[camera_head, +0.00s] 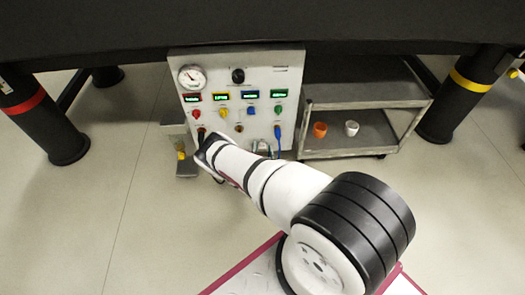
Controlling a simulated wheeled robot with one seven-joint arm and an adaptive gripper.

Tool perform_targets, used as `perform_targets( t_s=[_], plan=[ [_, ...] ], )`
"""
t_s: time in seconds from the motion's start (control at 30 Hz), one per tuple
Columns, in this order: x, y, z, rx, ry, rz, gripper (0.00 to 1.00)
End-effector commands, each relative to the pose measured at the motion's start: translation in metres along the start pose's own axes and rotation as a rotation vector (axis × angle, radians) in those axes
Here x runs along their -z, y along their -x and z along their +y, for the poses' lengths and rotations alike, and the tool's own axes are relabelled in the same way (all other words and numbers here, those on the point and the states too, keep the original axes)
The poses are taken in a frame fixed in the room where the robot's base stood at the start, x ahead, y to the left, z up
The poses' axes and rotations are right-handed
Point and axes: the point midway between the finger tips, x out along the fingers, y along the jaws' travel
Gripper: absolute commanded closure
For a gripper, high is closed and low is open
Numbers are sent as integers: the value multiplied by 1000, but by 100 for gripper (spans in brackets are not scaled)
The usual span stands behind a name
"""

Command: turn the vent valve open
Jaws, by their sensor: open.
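The white control panel (258,140) stands under the dark bench. A row of coloured knobs sits below its small green displays: red (196,113), yellow (223,113), blue (251,110) and green (278,109). A black knob (238,75) is higher up. A small yellow part (181,153) shows at the panel's lower left. The labels are too small to read, so I cannot tell which is the vent valve. My gripper (203,146) is open at the panel's lower left, below the red knob. Its fingertips are small and partly hidden, and I cannot tell whether they touch anything.
A round gauge (191,77) is at the panel's upper left. A blue cable (278,137) hangs at its lower right. A grey cart (350,92) on the right holds an orange cup (320,129) and a white cup (351,128). Thick black bench legs (50,130) flank the clear floor.

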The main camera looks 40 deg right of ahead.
Motion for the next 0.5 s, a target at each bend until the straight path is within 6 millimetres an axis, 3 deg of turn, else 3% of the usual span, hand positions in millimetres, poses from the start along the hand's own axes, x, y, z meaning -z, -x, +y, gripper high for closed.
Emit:
perform_targets(
  t_s=[0.03, 0.2, 0.23, 0.5],
  plan=[
    [0, 0, 0, 0, 0, 0, 58],
    [0, 0, 0, 0, 0, 0, 97],
    [0, 0, 0, 0, 0, 0, 100],
    [0, 0, 0, 0, -18, 0, 100]
  ],
)
